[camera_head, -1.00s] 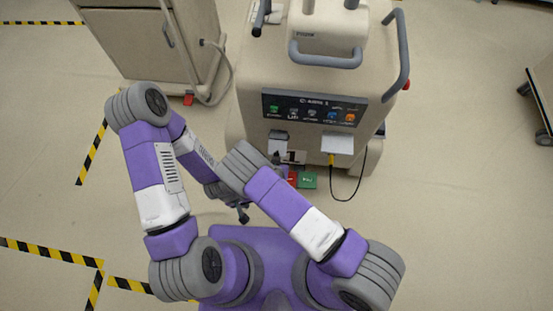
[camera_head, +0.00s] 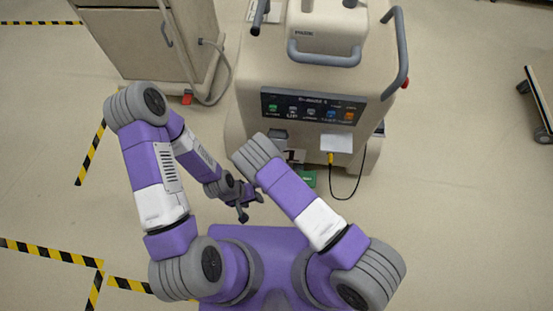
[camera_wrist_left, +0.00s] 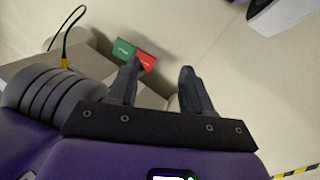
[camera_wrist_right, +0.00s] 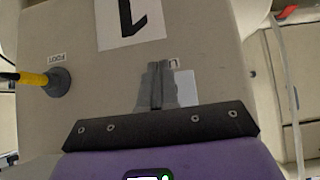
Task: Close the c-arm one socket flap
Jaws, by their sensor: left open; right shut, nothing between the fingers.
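The c-arm one cart (camera_head: 335,83) is a beige cabinet with a labelled button panel. Below the panel, a pale flap (camera_head: 337,143) sticks out above a yellow plug (camera_head: 331,158); a smaller grey flap (camera_head: 279,134) is to its left. My right gripper (camera_wrist_right: 160,68) is shut and empty close to the cart face, below the large "1" label (camera_wrist_right: 131,22) in the right wrist view. The head view hides it behind my right arm. A pale square (camera_wrist_right: 187,88) lies beside its fingers; I cannot tell if it is a flap. My left gripper (camera_head: 252,206) is open and empty, low before the cart.
The yellow plug sits in the socket marked FOOT (camera_wrist_right: 57,82), and its black cable (camera_head: 360,178) hangs to the floor. A green pedal (camera_head: 308,178) and a red pedal (camera_wrist_left: 147,62) lie at the cart's foot. Another cart (camera_head: 140,45) stands left.

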